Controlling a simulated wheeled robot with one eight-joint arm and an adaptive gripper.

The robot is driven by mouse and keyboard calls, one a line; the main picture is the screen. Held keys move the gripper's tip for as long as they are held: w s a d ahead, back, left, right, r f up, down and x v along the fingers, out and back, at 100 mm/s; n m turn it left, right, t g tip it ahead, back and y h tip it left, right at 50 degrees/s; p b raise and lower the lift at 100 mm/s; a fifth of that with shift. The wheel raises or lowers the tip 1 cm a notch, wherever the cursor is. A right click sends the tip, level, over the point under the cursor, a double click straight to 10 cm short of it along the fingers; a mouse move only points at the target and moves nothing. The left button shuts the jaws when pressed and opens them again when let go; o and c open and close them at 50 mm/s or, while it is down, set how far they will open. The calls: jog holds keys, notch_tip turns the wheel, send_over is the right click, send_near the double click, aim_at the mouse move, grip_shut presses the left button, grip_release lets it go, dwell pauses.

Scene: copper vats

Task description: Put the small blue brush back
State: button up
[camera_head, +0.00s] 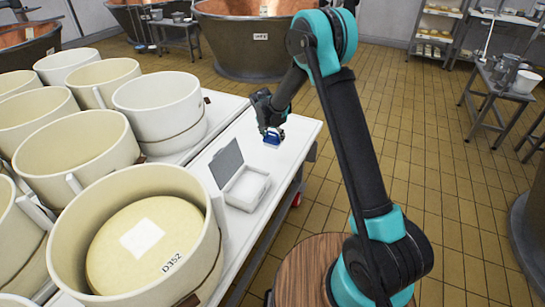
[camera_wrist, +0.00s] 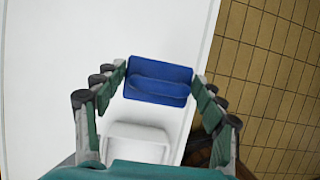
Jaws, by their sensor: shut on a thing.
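The small blue brush (camera_head: 272,138) is at the far end of the white table (camera_head: 236,218), near its right edge. In the wrist view the blue brush (camera_wrist: 158,82) lies across between my two fingers, with its raised grip facing the camera. My gripper (camera_head: 270,128) is shut on the brush from above. In the wrist view the fingers of my gripper (camera_wrist: 160,85) are at the brush's left and right ends. I cannot tell whether the brush touches the table.
An open white box (camera_head: 247,187) with a raised grey lid (camera_head: 226,163) stands nearer on the table; it shows below the brush in the wrist view (camera_wrist: 138,142). Several cream cheese moulds (camera_head: 135,235) crowd the left. Copper vats (camera_head: 245,40) stand behind.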

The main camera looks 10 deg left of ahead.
notch_tip(320, 180, down, 12)
jog(key=shift+r, duration=0.2)
jog(key=shift+f, duration=0.15)
jog(key=o, duration=1.2)
